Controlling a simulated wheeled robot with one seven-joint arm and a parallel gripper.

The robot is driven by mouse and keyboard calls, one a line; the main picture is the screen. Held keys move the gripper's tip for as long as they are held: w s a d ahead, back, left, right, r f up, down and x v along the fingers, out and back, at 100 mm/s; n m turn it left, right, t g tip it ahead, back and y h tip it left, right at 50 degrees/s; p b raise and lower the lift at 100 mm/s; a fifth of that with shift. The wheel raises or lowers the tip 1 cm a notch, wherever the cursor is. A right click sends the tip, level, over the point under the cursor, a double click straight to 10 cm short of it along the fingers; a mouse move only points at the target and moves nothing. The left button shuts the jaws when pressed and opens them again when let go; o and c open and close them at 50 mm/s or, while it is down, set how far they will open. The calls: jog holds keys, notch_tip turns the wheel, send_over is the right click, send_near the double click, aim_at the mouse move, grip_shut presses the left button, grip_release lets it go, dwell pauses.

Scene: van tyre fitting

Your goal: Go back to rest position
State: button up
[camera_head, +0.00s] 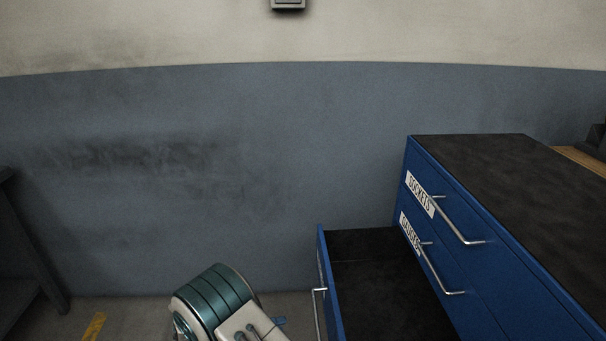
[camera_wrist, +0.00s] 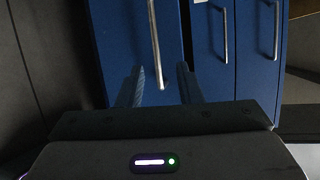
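In the wrist view my gripper (camera_wrist: 160,67) is open, its two dark fingers apart with nothing held between them. The bright vertical handle (camera_wrist: 155,42) of a blue drawer front (camera_wrist: 120,35) shows between the fingers, with a gap on both sides; its exact depth from the fingertips I cannot tell. In the head view my arm (camera_head: 215,295) is low at the bottom centre, left of the pulled-out drawer (camera_head: 322,255). The gripper fingers cannot be made out there.
The blue cabinet (camera_head: 500,235) with a black top stands at the right. Its drawers labelled "SOCKETS" (camera_head: 420,193) and "GAUGES" (camera_head: 411,234) are closed. The open drawer's visible interior looks empty. A dark bench (camera_head: 30,260) stands at the far left. Floor between is clear.

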jog(key=s+d+r+m+g+y+p, duration=0.1)
jog(key=d+r+m+g+y+p, duration=0.15)
jog(key=d+r+m, duration=0.55)
jog(key=s+d+r+m+g+y+p, duration=0.25)
jog(key=r+m, duration=0.25)
jog(key=r, duration=0.4)
jog(key=s+d+r+m+g+y+p, duration=0.1)
jog(key=d+r+m+g+p, duration=0.2)
jog(key=d+r+m, duration=0.5)
jog(key=s+d+r+m+t+y+p, duration=0.1)
jog(key=s+d+r+m+y+p, duration=0.2)
jog(key=s+r+m, duration=0.4)
jog(key=s+d+r+m+t+y+p, duration=0.2)
jog(key=s+d+r+m+y+p, duration=0.1)
jog(key=r+m, duration=0.8)
jog(key=shift+s+m+y+p, duration=0.8)
jog(key=shift+s+p, duration=0.5)
jog(key=shift+s, duration=0.6)
